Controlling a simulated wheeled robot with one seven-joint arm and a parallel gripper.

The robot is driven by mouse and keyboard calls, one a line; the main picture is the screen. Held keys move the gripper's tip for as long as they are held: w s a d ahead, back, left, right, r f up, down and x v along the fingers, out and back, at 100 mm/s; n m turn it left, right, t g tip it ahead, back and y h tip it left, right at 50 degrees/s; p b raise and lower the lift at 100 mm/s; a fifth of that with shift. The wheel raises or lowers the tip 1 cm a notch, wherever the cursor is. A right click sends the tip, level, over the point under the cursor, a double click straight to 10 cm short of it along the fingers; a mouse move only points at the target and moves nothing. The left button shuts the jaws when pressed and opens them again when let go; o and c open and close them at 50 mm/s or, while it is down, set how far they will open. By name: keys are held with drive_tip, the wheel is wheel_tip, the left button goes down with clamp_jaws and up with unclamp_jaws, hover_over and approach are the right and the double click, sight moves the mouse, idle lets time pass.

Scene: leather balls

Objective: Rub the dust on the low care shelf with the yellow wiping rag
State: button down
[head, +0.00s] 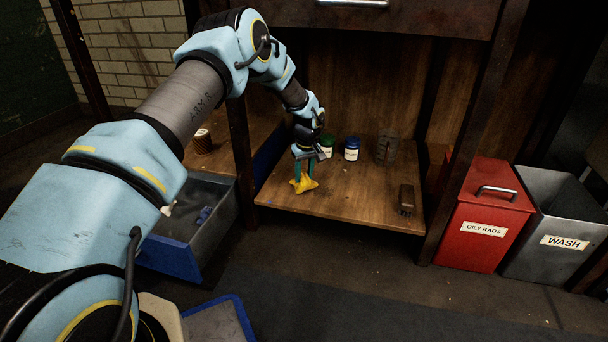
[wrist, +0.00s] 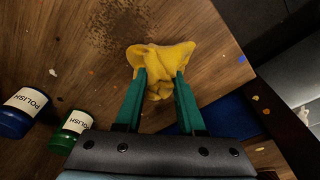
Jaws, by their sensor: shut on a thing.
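The yellow wiping rag (head: 304,185) is pinched between the green fingers of my gripper (head: 303,168), at the front left of the low care shelf (head: 345,203). In the wrist view the rag (wrist: 163,57) bunches out beyond the fingertips of my gripper (wrist: 160,80). It looks to be at or just above the wood; I cannot tell if it touches. A dark speckled dust patch (wrist: 118,27) lies on the shelf, up and left of the rag in the wrist view. I cannot make out the dust in the head view.
A green polish jar (head: 328,148), a blue polish jar (head: 352,149) and a clear container (head: 387,147) stand towards the back. A brush (head: 407,199) lies at the right. The red oily rags bin (head: 486,212) and grey wash bin (head: 560,236) stand right of the shelf.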

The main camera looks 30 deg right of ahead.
sight(313, 185)
drive_tip(key=shift+f+b, duration=0.35)
drive_tip(key=shift+f, duration=0.5)
drive_tip(key=shift+s+d+r, duration=0.1)
drive_tip(key=shift+s+d, duration=1.05)
drive_tip(key=shift+d, duration=0.1)
drive_tip(key=shift+s+d, duration=1.25)
drive_tip(key=shift+d, duration=0.1)
drive_tip(key=shift+s+d+p, duration=0.3)
drive_tip(key=shift+s+d, duration=0.9)
drive_tip(key=shift+d, duration=0.05)
drive_tip(key=shift+f, duration=0.2)
drive_tip(key=shift+w+a, duration=0.1)
